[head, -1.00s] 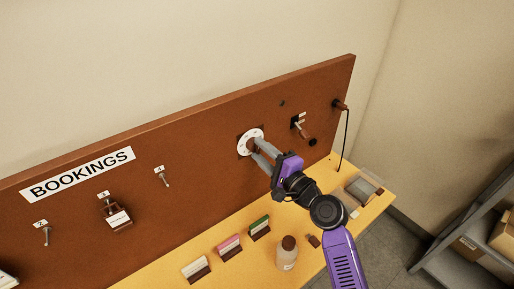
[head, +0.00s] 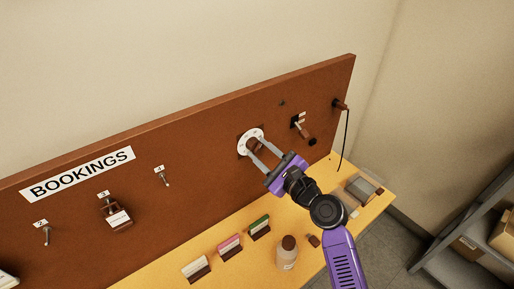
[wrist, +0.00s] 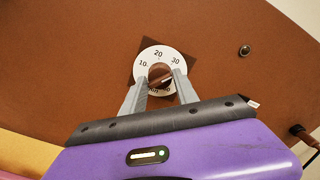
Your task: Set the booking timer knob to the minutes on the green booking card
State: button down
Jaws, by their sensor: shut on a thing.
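The booking timer is a white numbered dial (head: 242,149) with a brown knob (wrist: 157,72) at its centre, on the brown board. My gripper (head: 255,147) is shut on the knob, one finger on each side. In the wrist view 10, 20 and 30 are readable on the upper dial; the fingers and knob partly cover the lower marks. A pale pointer line on the knob points right, slightly upward, below the 30. The green booking card (head: 259,227) stands in a brown holder on the yellow table; its writing is too small to read.
A pink-topped card (head: 229,246) and a white card (head: 196,268) stand left of the green one. A brown-capped jar (head: 287,256) is under my arm. A dark lever (head: 305,131) and a corded plug (head: 340,104) are right of the dial.

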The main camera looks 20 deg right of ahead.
dwell(0.3)
jog(key=m, duration=0.4)
jog(key=shift+m, duration=0.3)
jog(key=m, duration=0.3)
jog(key=shift+m, duration=0.4)
jog(key=c, duration=0.9)
grip_release()
jog(key=v, duration=0.8)
